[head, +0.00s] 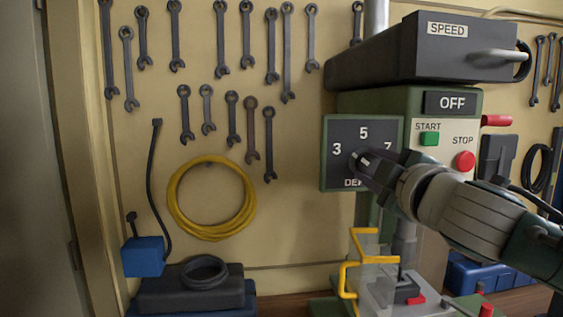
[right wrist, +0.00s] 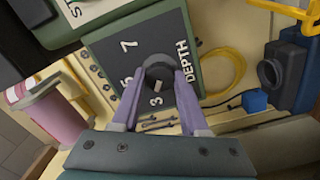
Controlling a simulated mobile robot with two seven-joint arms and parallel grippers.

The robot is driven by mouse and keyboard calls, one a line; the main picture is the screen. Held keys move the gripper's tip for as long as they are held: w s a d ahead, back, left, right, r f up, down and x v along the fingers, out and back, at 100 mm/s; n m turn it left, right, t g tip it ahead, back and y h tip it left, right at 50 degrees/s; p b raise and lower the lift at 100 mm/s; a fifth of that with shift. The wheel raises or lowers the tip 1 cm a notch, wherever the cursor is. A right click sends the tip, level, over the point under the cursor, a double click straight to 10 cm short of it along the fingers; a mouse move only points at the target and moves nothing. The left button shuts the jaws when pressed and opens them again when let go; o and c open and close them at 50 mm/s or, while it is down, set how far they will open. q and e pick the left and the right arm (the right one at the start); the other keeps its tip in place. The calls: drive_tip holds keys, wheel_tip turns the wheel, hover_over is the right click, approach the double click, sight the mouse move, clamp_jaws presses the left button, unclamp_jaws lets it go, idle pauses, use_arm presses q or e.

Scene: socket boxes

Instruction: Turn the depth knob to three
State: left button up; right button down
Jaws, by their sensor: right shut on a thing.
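The depth panel (head: 336,174) is a dark plate with a green rim, marked 3, 5, 7 and DEPTH. It also shows, turned, in the right wrist view (right wrist: 112,62). The dark round depth knob (right wrist: 159,70) sits on it, with a pale mark facing the 3, at or close to it. My right gripper (head: 361,161) reaches the panel from the right and hides much of the knob in the head view. In the right wrist view its two fingers (right wrist: 159,80) are shut on the knob's sides. My left gripper is not in view.
Above the panel is a dark SPEED box (head: 420,50) with a handle. A green START button (head: 429,139) and a red STOP button (head: 465,160) are close above my right arm. A yellow guard (head: 348,280) stands below. Wrenches and a yellow cable coil (head: 175,205) hang at left.

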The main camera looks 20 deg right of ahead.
drive_tip(key=shift+n, duration=0.7)
drive_tip(key=shift+a, duration=0.1)
drive_tip(key=shift+c, duration=2.1)
unclamp_jaws()
drive_tip(key=shift+s, duration=0.2)
drive_tip(key=b+v, duration=0.3)
drive_tip(key=v, duration=0.6)
drive_tip(key=shift+s, duration=0.3)
